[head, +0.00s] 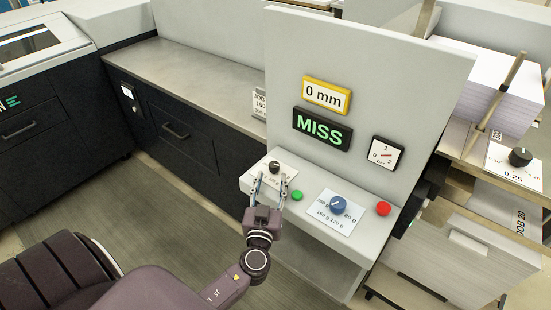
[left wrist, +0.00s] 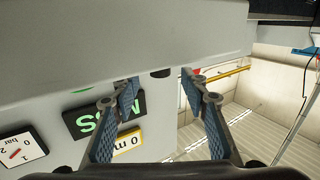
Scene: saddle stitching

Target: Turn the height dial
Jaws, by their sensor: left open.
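A small black dial (head: 274,167) stands on a white label at the left end of the control shelf; its printing is too small to read. My left gripper (head: 272,180) is open, with its two fingers reaching to either side of this dial in the head view. In the left wrist view, a dark knob (left wrist: 160,73) shows at the edge of the grey panel between the open fingertips (left wrist: 158,88). I cannot tell whether the fingers touch it. The display (head: 326,95) reads 0 mm and the one below (head: 322,129) reads MISS in green. My right gripper is not in view.
The shelf also bears a green button (head: 297,196), a blue dial (head: 337,205) and a red button (head: 383,208). A gauge (head: 385,153) is on the upright panel (head: 380,80). Another black dial (head: 520,157) is at the right by stacked paper (head: 490,85). The floor (head: 190,200) at left is clear.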

